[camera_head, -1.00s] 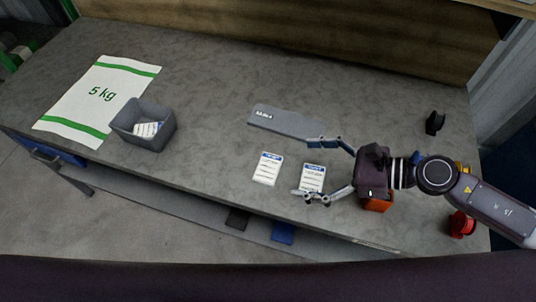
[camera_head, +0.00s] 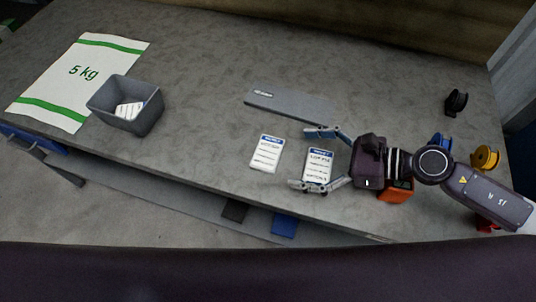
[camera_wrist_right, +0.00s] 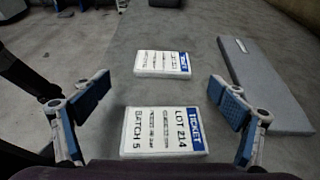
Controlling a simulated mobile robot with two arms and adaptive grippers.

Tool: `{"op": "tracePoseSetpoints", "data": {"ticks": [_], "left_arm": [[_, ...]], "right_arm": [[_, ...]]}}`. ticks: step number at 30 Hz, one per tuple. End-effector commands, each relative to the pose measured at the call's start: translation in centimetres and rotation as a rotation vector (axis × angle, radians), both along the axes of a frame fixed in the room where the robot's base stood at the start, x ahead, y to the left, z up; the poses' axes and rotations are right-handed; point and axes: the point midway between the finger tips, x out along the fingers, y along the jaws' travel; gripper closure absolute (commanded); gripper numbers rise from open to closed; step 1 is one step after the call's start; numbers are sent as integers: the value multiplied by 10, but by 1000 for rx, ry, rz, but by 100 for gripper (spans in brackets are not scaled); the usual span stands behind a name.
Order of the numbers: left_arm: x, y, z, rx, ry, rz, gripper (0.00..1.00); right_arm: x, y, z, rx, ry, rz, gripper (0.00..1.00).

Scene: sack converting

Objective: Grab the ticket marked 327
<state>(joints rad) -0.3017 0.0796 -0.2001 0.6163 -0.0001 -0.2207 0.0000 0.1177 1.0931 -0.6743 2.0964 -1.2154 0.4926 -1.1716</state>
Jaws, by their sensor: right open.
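Two white tickets with blue header bands lie flat, side by side on the grey table. The right ticket (camera_head: 318,167) lies between the fingers of my right gripper (camera_head: 305,158), which is open. In the right wrist view this nearer ticket (camera_wrist_right: 163,131) reads "LOT 214, BATCH 5" and sits between the open fingertips (camera_wrist_right: 158,98). The left ticket (camera_head: 266,153) lies just beyond the fingertips; in the wrist view it is the farther ticket (camera_wrist_right: 161,64), its lot number too small to read surely. My left gripper is out of view.
A grey bin (camera_head: 127,111) holding white tickets stands at the left beside a white sack (camera_head: 80,80) marked "5 kg". A flat grey bar (camera_head: 290,105) lies behind the tickets. Black (camera_head: 456,102) and yellow (camera_head: 485,158) spools and an orange object (camera_head: 396,190) are at the right.

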Motion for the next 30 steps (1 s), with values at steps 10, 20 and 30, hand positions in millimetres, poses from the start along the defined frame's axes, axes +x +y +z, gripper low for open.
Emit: {"op": "tracePoseSetpoints", "data": {"ticks": [10,20,30], "left_arm": [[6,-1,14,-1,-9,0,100],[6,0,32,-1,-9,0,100],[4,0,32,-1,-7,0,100]], "right_arm": [[9,23,-6,2,-1,0,10],[25,57,-17,3,-1,0,10],[27,64,-23,1,-2,-1,10]]}}
